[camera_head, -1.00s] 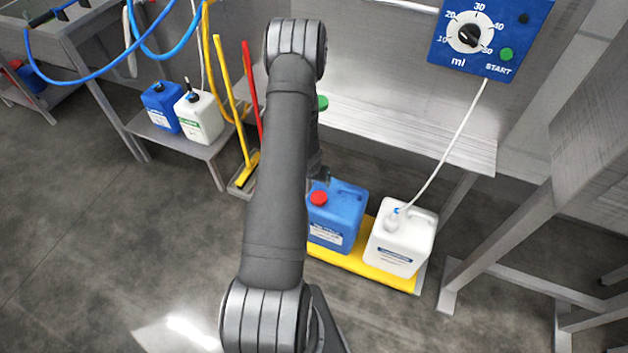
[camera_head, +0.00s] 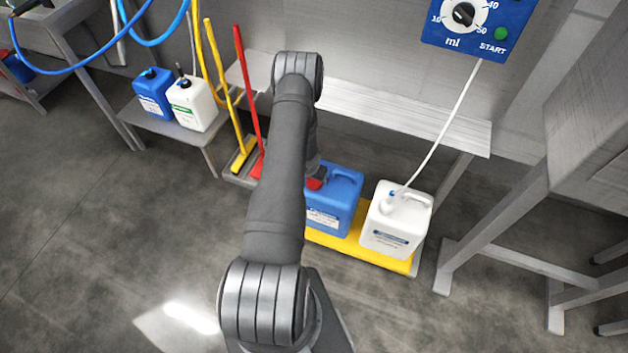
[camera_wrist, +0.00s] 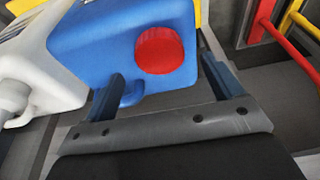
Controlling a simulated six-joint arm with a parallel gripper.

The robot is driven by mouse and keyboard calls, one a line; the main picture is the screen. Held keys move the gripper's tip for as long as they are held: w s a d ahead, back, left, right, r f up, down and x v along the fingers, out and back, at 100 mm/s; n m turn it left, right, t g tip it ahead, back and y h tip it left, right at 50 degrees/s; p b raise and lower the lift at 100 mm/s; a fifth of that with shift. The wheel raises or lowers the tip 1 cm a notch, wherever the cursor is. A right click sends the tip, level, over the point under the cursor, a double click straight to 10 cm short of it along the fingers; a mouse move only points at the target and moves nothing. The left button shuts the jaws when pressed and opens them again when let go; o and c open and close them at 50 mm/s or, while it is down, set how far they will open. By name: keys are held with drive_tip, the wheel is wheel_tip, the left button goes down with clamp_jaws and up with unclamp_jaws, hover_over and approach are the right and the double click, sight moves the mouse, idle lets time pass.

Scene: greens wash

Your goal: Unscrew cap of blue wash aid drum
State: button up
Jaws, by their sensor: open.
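The blue drum (camera_head: 345,188) stands upright on the yellow base, left of a white drum. Its red cap (camera_head: 316,184) is partly hidden by my gripper in the head view. In the wrist view the red cap (camera_wrist: 160,50) shows whole on the blue drum (camera_wrist: 105,38), screwed-looking and seated on it. My gripper (camera_wrist: 163,70) is open and empty. Its two fingers lie left and right of the cap in the wrist view, with the cap just beyond the tips; I cannot tell whether they touch it.
The white drum (camera_head: 398,225) with a thin hose stands close on the right, on the same yellow base (camera_head: 330,243). A steel shelf (camera_head: 400,112) runs behind and above. A red-handled tool (camera_head: 248,95) and a yellow one (camera_head: 224,90) lean at left. Floor in front is clear.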

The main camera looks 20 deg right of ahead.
sight(314, 181)
drive_tip(key=shift+x, duration=2)
drive_tip(key=c, duration=1.1)
drive_tip(key=shift+o, duration=0.2)
drive_tip(key=shift+n, duration=1)
drive_tip(key=o, duration=1)
drive_tip(key=shift+o, duration=0.3)
drive_tip(key=v, duration=1.7)
drive_tip(key=shift+s+d+r, duration=0.25)
drive_tip(key=shift+s+d, duration=0.05)
